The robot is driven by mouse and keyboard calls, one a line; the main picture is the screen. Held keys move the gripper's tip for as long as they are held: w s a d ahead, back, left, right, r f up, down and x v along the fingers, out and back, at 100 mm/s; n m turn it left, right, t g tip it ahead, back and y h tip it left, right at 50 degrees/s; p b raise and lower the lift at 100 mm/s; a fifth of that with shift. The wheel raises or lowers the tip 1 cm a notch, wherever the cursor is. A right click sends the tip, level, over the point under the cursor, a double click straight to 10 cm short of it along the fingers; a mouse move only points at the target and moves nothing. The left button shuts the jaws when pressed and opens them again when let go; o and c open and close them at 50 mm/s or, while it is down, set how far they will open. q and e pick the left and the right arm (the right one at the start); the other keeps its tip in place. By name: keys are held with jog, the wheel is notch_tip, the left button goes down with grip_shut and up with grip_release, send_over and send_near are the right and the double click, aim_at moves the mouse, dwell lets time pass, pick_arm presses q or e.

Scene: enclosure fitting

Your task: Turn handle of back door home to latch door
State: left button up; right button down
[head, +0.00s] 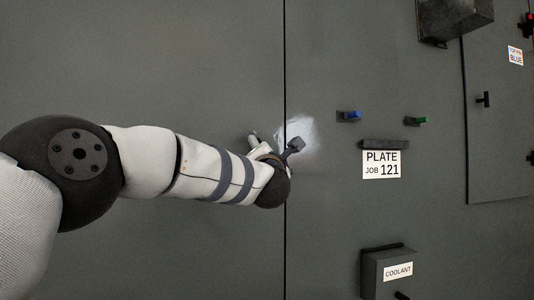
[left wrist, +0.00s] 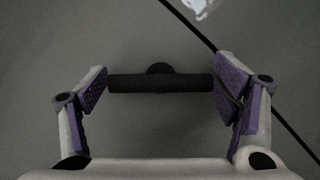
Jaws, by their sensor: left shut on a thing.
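The handle (left wrist: 160,83) is a black bar on a round hub, on the grey door face (left wrist: 160,130) in the left wrist view. My left gripper (left wrist: 161,88) has a purple pad at each end of the bar and is shut on it. The bar lies level across that view, at a slant to the dark door seam (left wrist: 277,118). In the head view my left gripper (head: 275,146) is at the seam (head: 285,60), and my wrist hides most of the handle there. My right gripper is in neither view.
Right of the seam are a blue peg (head: 349,116), a green peg (head: 416,121), a dark ledge over a PLATE JOB 121 label (head: 381,164), and a COOLANT box (head: 388,273). A dark box (head: 454,18) juts out at top right. The panel left of the seam is bare.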

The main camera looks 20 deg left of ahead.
pick_arm(q)
jog(key=m+h, duration=0.1)
jog(key=m, duration=0.1)
jog(key=m+g, duration=0.1)
jog(key=m, duration=0.2)
jog(key=shift+r+h, duration=0.1)
jog(key=shift+h, duration=0.3)
jog(key=shift+m+g+h, duration=0.3)
jog(key=shift+m+g, duration=0.4)
jog(key=shift+m, duration=1.2)
jog(key=o, duration=1.1)
jog(key=v, duration=1.2)
